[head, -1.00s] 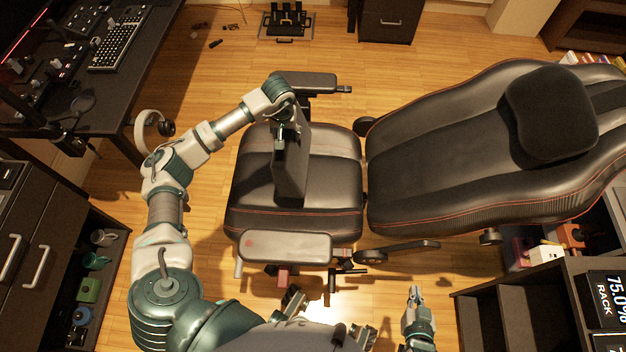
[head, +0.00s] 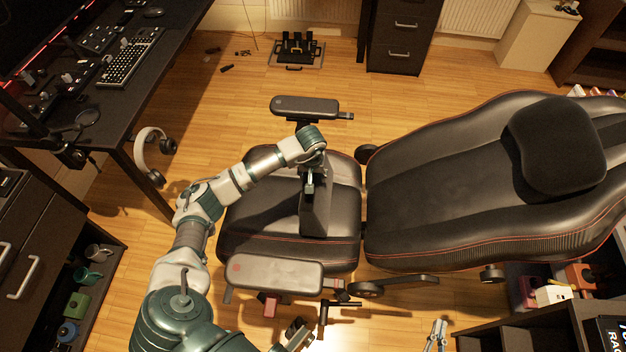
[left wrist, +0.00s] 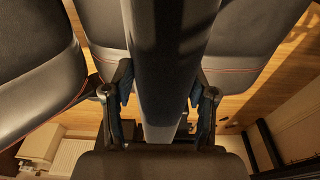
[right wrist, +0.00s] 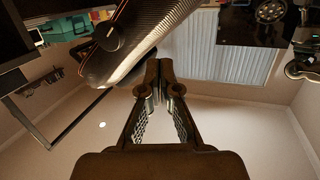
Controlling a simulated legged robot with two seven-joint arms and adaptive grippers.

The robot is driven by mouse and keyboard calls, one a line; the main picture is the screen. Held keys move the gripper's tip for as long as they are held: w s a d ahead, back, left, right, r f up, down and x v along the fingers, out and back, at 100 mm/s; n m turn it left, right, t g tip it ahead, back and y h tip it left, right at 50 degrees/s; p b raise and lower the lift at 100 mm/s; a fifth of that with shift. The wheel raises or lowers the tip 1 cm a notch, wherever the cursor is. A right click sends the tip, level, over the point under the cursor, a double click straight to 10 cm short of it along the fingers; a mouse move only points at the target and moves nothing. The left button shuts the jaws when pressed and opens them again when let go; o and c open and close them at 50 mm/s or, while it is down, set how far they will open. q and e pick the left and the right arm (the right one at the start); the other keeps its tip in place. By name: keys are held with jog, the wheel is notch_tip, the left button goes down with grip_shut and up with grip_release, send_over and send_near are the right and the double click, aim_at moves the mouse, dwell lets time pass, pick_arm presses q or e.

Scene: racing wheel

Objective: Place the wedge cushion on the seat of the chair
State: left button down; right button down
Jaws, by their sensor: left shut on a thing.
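My left gripper (head: 311,182) is shut on the wedge cushion (head: 316,212), a dark grey block held on edge over the chair's black seat (head: 262,225). In the left wrist view the cushion (left wrist: 166,45) runs between the two fingers (left wrist: 160,90). Whether its lower edge touches the seat I cannot tell. The chair's backrest (head: 440,190) is reclined to the right. My right gripper (head: 437,335) is low at the bottom of the head view, away from the chair. In the right wrist view its fingertips (right wrist: 161,80) are together with nothing between them.
Armrests flank the seat, one at the far side (head: 305,106) and one at the near side (head: 275,274). A black headrest pillow (head: 556,143) lies on the backrest. A desk with a keyboard (head: 130,60) stands at left, and a dark shelf (head: 530,340) at lower right.

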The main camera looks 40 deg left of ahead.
pick_arm(q)
notch_tip(320, 180, down, 2)
jog(key=shift+d+f, duration=0.1)
jog(key=shift+d, duration=0.05)
pick_arm(e)
jog(key=shift+w+r+t, duration=0.15)
jog(key=shift+r+t, duration=0.15)
jog(key=shift+r, duration=0.25)
pick_arm(q)
jog(key=c, duration=0.6)
grip_release()
jog(key=shift+o, duration=1.3)
jog(key=shift+a, duration=0.2)
pick_arm(e)
jog(key=shift+w+a, duration=0.1)
jog(key=shift+a, duration=0.05)
pick_arm(q)
jog(key=shift+d, duration=0.1)
